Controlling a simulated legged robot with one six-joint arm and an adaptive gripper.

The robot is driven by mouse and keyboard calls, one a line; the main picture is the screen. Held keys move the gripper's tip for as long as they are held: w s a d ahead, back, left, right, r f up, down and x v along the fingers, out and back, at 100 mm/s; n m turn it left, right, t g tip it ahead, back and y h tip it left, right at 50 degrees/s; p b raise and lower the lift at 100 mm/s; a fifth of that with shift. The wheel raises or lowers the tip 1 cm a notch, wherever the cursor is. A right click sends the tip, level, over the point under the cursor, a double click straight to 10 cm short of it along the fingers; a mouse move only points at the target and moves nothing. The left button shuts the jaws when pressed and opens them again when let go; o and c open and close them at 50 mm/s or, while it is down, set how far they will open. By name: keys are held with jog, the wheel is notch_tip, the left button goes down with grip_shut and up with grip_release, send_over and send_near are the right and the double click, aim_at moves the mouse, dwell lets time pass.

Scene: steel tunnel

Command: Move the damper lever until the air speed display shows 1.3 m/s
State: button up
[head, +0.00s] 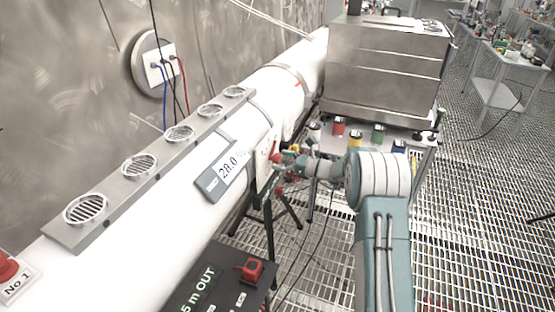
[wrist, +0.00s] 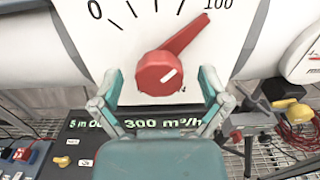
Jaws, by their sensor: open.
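The damper lever (wrist: 160,70) is a red round knob with a red arm, in the wrist view. Its arm points up and right, close to the 100 end of the white dial (wrist: 120,45). In the head view the red lever (head: 276,157) shows small on the side of the white duct. My gripper (wrist: 160,77) is open, with one teal finger on each side of the knob; contact is unclear. It also shows in the head view (head: 284,160). A grey display (head: 224,172) on the duct reads 28.0; its unit is too small to read.
A dark panel (wrist: 140,150) below the dial shows "300 m³/h" in green. In the head view this panel (head: 215,280) carries a red switch (head: 252,270). A row of round vents (head: 140,165) lines the duct. A steel box (head: 385,70) stands behind. Grating floor lies right.

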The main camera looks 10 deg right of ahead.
jog(key=shift+w+a, duration=0.3)
jog(key=shift+a, duration=0.15)
jog(key=c, duration=1.1)
jog(key=shift+c, duration=0.2)
jog(key=shift+n, duration=1.7)
jog(key=o, duration=1.1)
jog(key=shift+o, duration=0.2)
